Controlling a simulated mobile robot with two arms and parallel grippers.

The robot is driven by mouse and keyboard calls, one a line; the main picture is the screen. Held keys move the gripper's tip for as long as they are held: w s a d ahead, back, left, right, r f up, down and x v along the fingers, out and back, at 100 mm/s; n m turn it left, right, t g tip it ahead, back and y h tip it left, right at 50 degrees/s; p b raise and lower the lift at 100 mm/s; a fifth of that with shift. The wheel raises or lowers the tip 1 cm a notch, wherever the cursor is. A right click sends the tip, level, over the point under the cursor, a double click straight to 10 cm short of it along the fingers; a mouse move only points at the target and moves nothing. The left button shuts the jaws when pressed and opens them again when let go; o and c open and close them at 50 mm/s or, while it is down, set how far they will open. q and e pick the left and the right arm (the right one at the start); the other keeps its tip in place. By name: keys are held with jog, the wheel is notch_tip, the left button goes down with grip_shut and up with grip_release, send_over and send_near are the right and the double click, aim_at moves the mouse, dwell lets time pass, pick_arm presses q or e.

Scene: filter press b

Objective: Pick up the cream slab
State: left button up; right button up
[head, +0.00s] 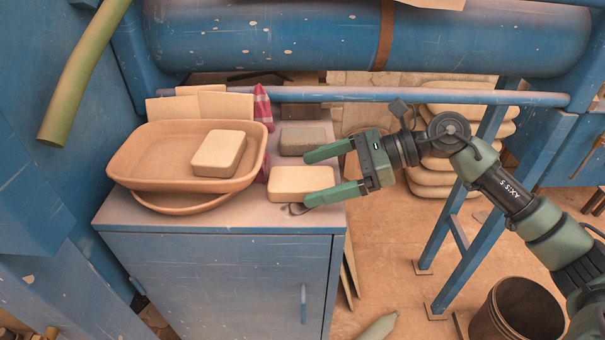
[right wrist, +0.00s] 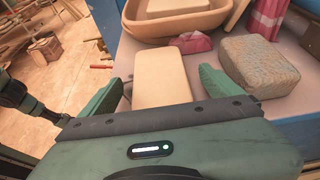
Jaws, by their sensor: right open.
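A cream slab (head: 300,181) lies flat on the blue cabinet's top (head: 220,215), near its right front part. My right gripper (head: 308,177) comes in from the right, open, with one green finger on the far side of this slab and one on the near side. In the right wrist view the slab (right wrist: 162,76) lies between the two fingers; I cannot tell whether they touch it. A second, similar cream slab (head: 218,153) lies in the clay-coloured tray (head: 130,165). My left gripper is not in view.
A rough grey block (head: 303,140) lies just behind the slab, close to the far finger. A blue rail (head: 400,96) and cylinder (head: 340,35) run behind. A dark bucket (head: 520,312) stands on the floor.

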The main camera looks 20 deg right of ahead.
aim_at(303, 177)
jog(key=x, duration=0.1)
jog(key=p+x, duration=0.1)
jog(key=x, duration=0.1)
jog(key=shift+r, duration=0.3)
jog(key=shift+w+a+f, duration=0.1)
jog(key=shift+a+f, duration=0.15)
jog(key=shift+a, duration=0.05)
jog(key=shift+d, duration=0.15)
jog(key=shift+c, duration=0.9)
jog(key=c, duration=1.5)
jog(key=shift+r, duration=0.1)
grip_shut()
